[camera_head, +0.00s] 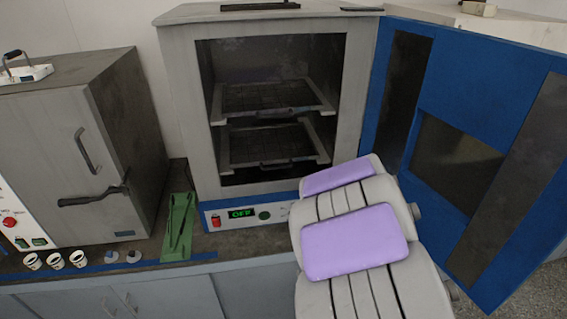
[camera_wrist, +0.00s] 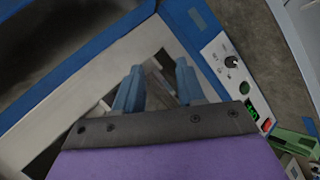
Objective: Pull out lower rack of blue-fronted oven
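The blue-fronted oven (camera_head: 175,90) stands on the counter with its blue door (camera_head: 395,140) swung wide open to the right. Inside, the lower rack (camera_head: 262,145) sits below the upper rack (camera_head: 262,98). Both look pushed in, and the lower rack has a dark handle at its front. My gripper (camera_wrist: 157,85) shows in the wrist view with its two blue fingers apart, near the oven's front frame. I cannot tell whether anything lies between the fingers. In the head view my arm hides the gripper and part of the oven's lower right front.
A grey oven (camera_head: 60,150), shut, stands to the left. A green tray (camera_head: 178,225) and several small white cups (camera_head: 55,260) lie on the counter. The open door limits room on the right. The control panel (camera_head: 245,214) shows below the opening.

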